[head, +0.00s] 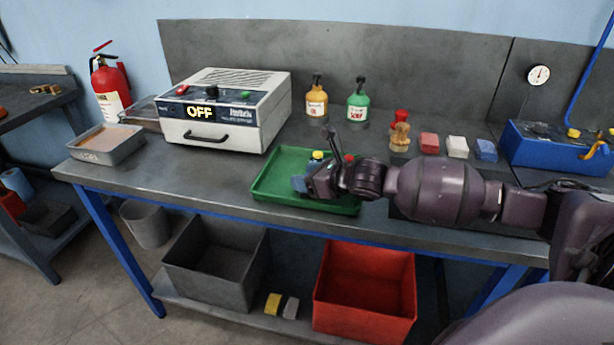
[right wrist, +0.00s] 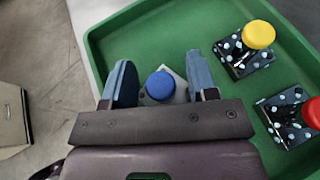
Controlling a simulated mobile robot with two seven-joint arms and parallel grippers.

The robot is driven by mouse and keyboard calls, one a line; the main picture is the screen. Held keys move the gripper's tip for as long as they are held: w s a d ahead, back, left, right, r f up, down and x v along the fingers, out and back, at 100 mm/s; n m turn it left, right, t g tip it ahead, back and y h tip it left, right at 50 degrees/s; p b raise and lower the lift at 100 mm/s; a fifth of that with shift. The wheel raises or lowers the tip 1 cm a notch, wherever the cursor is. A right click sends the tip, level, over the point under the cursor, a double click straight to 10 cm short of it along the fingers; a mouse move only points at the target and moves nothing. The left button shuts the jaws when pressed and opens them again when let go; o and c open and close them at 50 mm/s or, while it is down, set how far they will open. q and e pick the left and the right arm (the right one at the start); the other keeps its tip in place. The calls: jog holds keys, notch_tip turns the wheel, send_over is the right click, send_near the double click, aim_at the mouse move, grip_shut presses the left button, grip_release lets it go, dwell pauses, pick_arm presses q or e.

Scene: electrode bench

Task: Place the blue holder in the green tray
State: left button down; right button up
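The green tray (head: 280,165) lies on the bench and fills much of the right wrist view (right wrist: 165,30). The blue holder (right wrist: 160,86), with a round blue knob and a pale base, is between my right gripper's fingers, over the tray's floor near one edge. My right gripper (right wrist: 158,70) has its two blue-grey fingers spread on either side of the holder, with a small gap seen on the left. In the head view the right gripper (head: 304,184) is low over the tray's front left part and hides the holder. My left gripper is not in view.
A yellow-knobbed holder (right wrist: 258,36) and a red-knobbed holder (right wrist: 311,112) stand in the tray on dark speckled bases. An oven-like box (head: 225,110) reading OFF stands behind left. Two bottles (head: 316,101) (head: 358,104) stand behind. Coloured blocks (head: 457,147) lie to the right.

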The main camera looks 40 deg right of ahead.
jog(key=shift+r, duration=0.2)
jog(key=p+v, duration=0.2)
jog(key=v, duration=0.8)
jog(key=shift+s, duration=0.15)
jog(key=shift+p+v, duration=0.35)
jog(key=shift+v, duration=0.5)
